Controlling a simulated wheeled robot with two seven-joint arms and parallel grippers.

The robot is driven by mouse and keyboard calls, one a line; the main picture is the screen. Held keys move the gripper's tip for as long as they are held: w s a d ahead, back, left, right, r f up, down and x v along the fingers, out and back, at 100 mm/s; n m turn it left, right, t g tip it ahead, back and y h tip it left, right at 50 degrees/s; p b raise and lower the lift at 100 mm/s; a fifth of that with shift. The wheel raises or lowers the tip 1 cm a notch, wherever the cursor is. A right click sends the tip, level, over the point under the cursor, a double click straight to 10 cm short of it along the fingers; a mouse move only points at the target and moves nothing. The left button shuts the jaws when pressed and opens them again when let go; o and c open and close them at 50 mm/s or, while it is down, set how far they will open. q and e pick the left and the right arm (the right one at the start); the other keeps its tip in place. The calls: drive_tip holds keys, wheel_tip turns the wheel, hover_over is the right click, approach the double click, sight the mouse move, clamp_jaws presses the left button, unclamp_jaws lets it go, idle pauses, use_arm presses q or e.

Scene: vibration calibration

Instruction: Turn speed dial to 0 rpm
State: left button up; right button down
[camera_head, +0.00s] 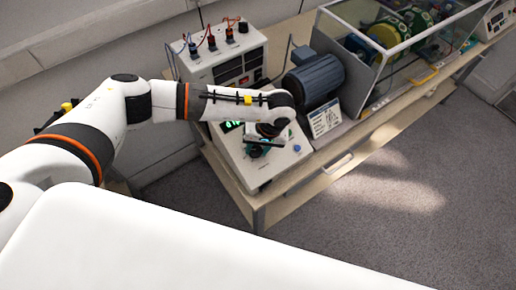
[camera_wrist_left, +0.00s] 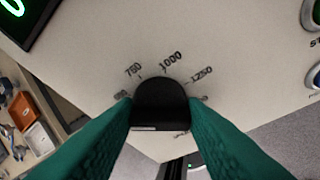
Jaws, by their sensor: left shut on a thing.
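The speed dial is a black round knob (camera_wrist_left: 160,103) on a pale panel in the left wrist view. Printed marks 750, 1000 and 1250 arc around its upper side; other marks are partly covered. My left gripper (camera_wrist_left: 163,122), with teal fingers, is shut on the knob, one finger on each side. The dial's pointer cannot be made out. In the head view my left gripper (camera_head: 257,149) is over the sloped control box (camera_head: 262,174), and the wrist hides the dial. My right gripper is not in view.
A green lit display (camera_head: 232,126) is beside the wrist; its reading is unclear. A blue knob (camera_head: 297,148) sits on the box's right side. Behind are a power unit (camera_head: 205,62), a dark motor (camera_head: 316,78) and a clear-walled case (camera_head: 372,62). Grey floor (camera_head: 400,215) is open in front.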

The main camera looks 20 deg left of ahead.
use_arm(q)
drive_tip(key=n+b, duration=0.2)
drive_tip(key=b, duration=0.1)
drive_tip(key=n+t+h+b, duration=0.1)
drive_tip(key=n+b, duration=0.2)
drive_tip(key=n+h+b, duration=0.1)
drive_tip(key=n+b, duration=0.1)
drive_tip(key=b, duration=0.1)
drive_tip(key=shift+a+f+n+t+b, duration=0.2)
drive_tip(key=shift+f+n+t+b, duration=0.15)
drive_tip(key=shift+n+t+b, duration=0.05)
drive_tip(key=n+b, duration=0.2)
drive_tip(key=b, duration=0.1)
drive_tip(key=n+t+b, duration=0.1)
drive_tip(key=n+b, duration=0.1)
drive_tip(key=b, duration=0.2)
drive_tip(key=n+t+b, duration=0.1)
drive_tip(key=n+b, duration=0.1)
drive_tip(key=b, duration=0.2)
drive_tip(key=shift+s+r+h, duration=0.1)
drive_tip(key=shift+s+h, duration=0.15)
drive_tip(key=shift+h, duration=0.15)
drive_tip(key=shift+r+n+b, duration=0.2)
drive_tip(key=shift+n+b, duration=0.5)
drive_tip(key=shift+n, duration=0.1)
drive_tip(key=o, duration=1)
drive_tip(key=shift+c, duration=0.2)
drive_tip(key=v, duration=1.2)
drive_tip(key=shift+s+b, duration=0.25)
drive_tip(key=shift+b, duration=0.1)
